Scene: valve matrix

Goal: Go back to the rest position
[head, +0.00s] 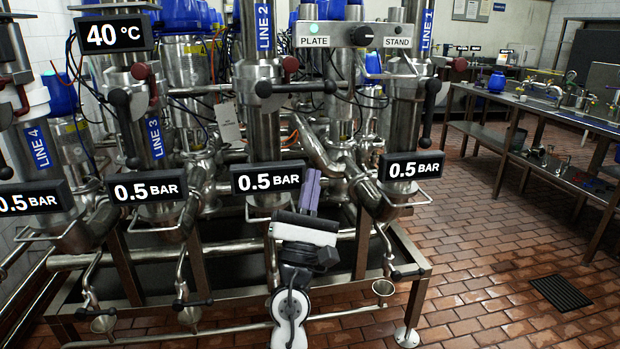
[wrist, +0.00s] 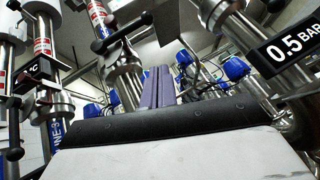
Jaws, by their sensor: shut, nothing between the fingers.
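My gripper (head: 311,190) shows in the head view in front of the valve matrix, just right of the LINE 2 pressure display (head: 268,178). Its two purple fingers point up and lie against each other, with nothing between them. In the wrist view the purple fingers (wrist: 158,87) stand together beyond the dark edge of my gripper's white body. The steel valve matrix (head: 262,125) rises behind, with vertical pipes labelled LINE 1 to LINE 4. I cannot tell from these views whether the fingers touch any pipe.
Black handles (head: 294,88) and displays reading 0.5 BAR jut out from the pipes. Small funnels (head: 383,288) hang low at the front frame. A workbench (head: 545,115) stands at the right. The tiled floor (head: 480,250) between is clear, with a dark drain grate (head: 561,293).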

